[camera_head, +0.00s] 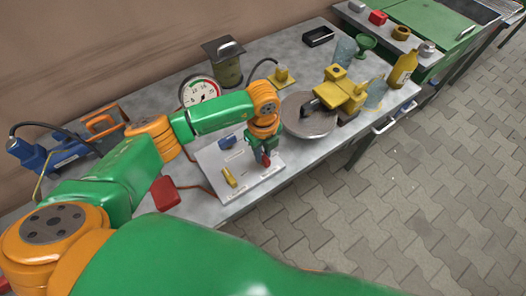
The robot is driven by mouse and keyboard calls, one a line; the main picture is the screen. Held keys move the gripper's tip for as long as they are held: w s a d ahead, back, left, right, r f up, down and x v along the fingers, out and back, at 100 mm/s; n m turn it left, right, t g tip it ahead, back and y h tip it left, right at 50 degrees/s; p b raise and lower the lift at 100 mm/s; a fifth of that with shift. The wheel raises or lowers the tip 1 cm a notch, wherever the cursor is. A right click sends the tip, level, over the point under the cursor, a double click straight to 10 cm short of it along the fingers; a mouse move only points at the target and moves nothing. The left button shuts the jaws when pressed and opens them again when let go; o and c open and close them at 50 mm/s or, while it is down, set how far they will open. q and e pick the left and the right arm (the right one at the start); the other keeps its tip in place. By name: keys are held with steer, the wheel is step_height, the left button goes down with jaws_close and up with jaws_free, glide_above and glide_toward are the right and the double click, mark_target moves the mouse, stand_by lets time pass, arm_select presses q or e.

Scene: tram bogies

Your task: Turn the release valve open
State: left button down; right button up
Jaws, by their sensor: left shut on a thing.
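A white panel (207,157) lies on the grey workbench and carries small coloured handles. A yellow handle (229,177) sits near its front left, and a blue handle (227,142) sits near its back. A red handle (266,160) shows at the panel's right part, beneath my left gripper (263,153). My left gripper points down and is shut on the red handle; its fingers partly hide it. No readable label shows which handle is the release valve. My right gripper is not in view.
A pressure gauge (200,92) stands behind my left arm. A round metal plate (308,122) and a yellow machine (341,91) stand right of the panel. A blue tool (62,156) and a red box (165,193) lie left. Bottles and a funnel (365,45) stand farther right.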

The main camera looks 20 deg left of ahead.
mark_target(263, 155)
arm_select(q)
steer(key=shift+w, duration=0.1)
steer(key=c, duration=0.8)
jaws_free()
steer(key=shift+o, duration=0.2)
step_height(263, 155, up, 7)
steer(key=shift+r+b, duration=0.1)
steer(key=shift+b, duration=0.45)
